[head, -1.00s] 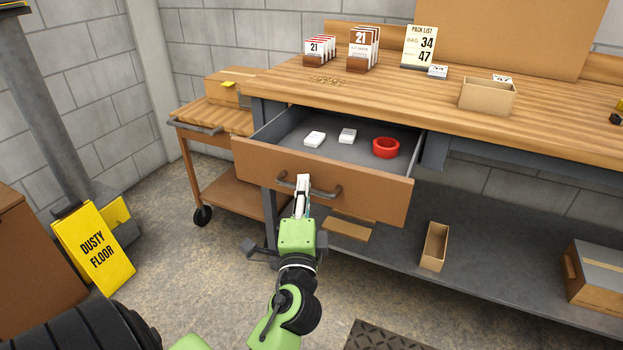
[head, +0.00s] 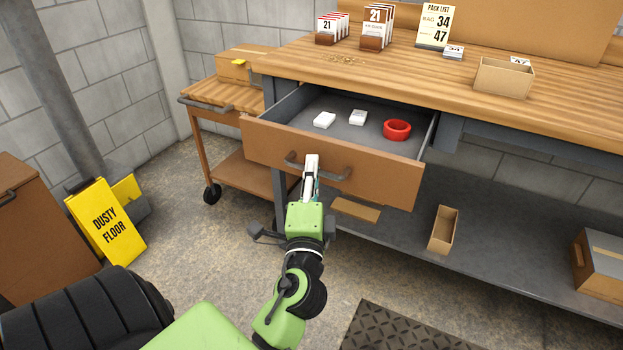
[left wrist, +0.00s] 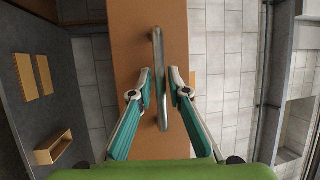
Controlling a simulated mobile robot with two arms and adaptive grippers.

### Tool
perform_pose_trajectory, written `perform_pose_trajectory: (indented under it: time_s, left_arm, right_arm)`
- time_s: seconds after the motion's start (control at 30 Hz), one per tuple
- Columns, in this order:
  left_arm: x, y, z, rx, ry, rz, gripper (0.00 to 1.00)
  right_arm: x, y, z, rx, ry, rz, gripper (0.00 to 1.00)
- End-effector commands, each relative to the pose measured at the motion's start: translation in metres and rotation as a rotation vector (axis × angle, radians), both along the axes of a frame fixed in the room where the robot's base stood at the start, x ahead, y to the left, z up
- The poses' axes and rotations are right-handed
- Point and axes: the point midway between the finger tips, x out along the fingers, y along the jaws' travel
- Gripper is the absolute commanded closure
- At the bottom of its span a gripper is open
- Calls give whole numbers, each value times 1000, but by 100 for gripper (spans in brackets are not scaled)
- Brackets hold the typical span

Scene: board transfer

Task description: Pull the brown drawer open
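The brown drawer (head: 375,180) stands out from the workbench, its inside visible from above. Its dark bar handle (head: 335,175) is on the front; the handle also shows upright in the left wrist view (left wrist: 158,50). Two white boxes (head: 324,120) and a red ring (head: 397,130) lie in the drawer. My right gripper is not in view.
The wooden workbench top (head: 420,75) is above the drawer, with a lower shelf (head: 490,240) beneath. A cart (head: 225,170) stands at the left. A yellow floor sign (head: 106,220) is further left.

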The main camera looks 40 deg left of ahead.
Motion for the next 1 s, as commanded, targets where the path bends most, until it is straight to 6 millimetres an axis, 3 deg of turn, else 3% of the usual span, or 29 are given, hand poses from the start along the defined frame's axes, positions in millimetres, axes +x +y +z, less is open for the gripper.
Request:
perform_pose_trajectory:
  time_s: [0.5, 1.0]
  left_arm:
    - [-52, -39, -13, 0, 4, -1, 84]
    - [-56, -41, -13, -1, 1, 0, 84]
  right_arm:
    - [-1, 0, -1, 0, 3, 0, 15]
    - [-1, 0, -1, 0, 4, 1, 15]
